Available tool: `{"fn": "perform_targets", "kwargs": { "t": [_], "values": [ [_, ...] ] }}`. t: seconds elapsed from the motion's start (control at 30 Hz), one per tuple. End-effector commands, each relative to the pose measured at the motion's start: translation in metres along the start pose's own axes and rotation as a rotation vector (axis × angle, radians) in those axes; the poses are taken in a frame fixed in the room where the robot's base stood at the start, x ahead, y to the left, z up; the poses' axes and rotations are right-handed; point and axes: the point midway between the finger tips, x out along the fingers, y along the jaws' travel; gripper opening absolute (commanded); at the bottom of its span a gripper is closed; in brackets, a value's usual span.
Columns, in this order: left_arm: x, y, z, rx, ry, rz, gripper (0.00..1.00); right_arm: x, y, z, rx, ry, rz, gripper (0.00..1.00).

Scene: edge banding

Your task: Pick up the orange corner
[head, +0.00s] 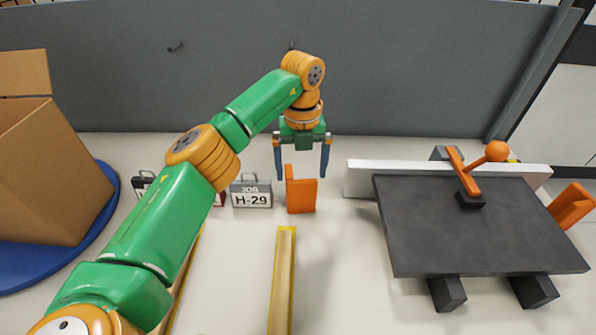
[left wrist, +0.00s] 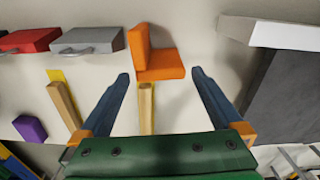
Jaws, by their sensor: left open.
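An orange corner (head: 301,194) stands on the white table, right of the grey job box. It also shows in the left wrist view (left wrist: 160,64), ahead of my fingertips and between their lines. My left gripper (head: 302,174) is open, with its fingers pointing down around the upper part of the corner in the head view. In the left wrist view the fingers (left wrist: 160,75) are wide apart with nothing held. Another orange corner piece (head: 572,205) is at the right, by the dark board. My right gripper is not in view.
A grey box marked H-29 (head: 251,192) stands left of the corner. A wooden strip (head: 283,280) lies in front of it. A dark board (head: 470,240) with an orange-handled clamp (head: 465,172) is at the right. A cardboard box (head: 50,180) stands on a blue disc (head: 104,205).

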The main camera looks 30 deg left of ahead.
Motion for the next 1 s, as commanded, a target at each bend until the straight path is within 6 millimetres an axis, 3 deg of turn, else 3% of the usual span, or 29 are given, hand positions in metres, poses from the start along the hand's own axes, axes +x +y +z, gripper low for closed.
{"fn": "perform_targets", "kwargs": {
  "t": [0.17,0.4,0.53,0.77,1.0],
  "values": [
    [0.005,0.001,0.000,0.000,0.002,0.003,1.00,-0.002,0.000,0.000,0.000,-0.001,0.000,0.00],
    [0.043,0.001,-0.007,0.000,0.004,0.004,1.00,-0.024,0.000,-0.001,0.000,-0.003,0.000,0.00],
    [0.066,0.000,-0.007,-0.001,0.002,0.002,1.00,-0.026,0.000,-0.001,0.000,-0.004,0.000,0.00],
    [0.071,0.000,-0.006,0.000,-0.001,0.001,1.00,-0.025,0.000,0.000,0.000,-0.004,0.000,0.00],
    [0.071,0.000,-0.006,0.000,-0.001,0.001,0.38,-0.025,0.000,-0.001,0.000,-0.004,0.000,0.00]
  ]
}}
